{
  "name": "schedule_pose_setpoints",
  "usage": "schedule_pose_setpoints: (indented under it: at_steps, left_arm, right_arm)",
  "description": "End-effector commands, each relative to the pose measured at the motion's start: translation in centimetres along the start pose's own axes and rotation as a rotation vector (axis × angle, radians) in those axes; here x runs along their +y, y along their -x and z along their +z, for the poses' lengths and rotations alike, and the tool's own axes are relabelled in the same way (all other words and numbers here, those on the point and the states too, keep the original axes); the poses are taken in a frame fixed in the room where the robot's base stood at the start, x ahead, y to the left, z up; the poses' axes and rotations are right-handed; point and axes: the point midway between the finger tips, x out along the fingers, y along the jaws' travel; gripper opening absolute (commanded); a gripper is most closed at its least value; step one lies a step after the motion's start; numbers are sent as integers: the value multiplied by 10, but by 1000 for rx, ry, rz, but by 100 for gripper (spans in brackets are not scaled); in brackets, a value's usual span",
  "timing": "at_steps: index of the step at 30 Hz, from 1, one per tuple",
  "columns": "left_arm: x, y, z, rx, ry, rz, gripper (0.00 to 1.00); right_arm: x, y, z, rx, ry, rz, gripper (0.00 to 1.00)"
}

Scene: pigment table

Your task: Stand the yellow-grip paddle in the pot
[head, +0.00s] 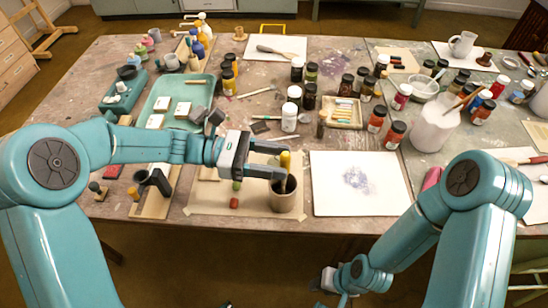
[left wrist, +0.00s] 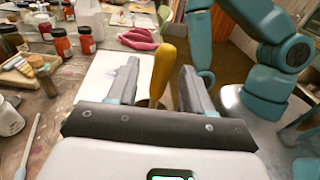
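The yellow-grip paddle (head: 285,159) stands upright at the pot's mouth, its yellow grip on top and its lower part hidden inside the pot. The pot (head: 283,199) is a grey-brown cylinder near the table's front edge. My left gripper (head: 280,161) is open above the pot, with its fingers on either side of the grip.
The pot stands on a brown sheet (head: 215,202). A white sheet (head: 350,205) lies just right of it. Jars and bottles stand behind, including a white bottle (head: 289,117). A green tray (head: 160,105) lies to the left, and a white jug (head: 432,130) stands to the right.

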Motion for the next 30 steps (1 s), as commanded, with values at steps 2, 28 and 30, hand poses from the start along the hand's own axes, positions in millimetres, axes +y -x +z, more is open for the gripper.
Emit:
schedule_pose_setpoints:
  at_steps: [2, 28, 30]
  left_arm:
    - [0, 0, 0, 0, 0, 0, 50]
    - [0, 150, 0, 1, 0, 2, 50]
    - [0, 157, 0, 1, 0, 2, 50]
  right_arm:
    - [0, 0, 0, 0, 0, 0, 43]
    - [0, 1, 0, 0, 0, 0, 43]
    - [0, 1, 0, 0, 0, 0, 43]
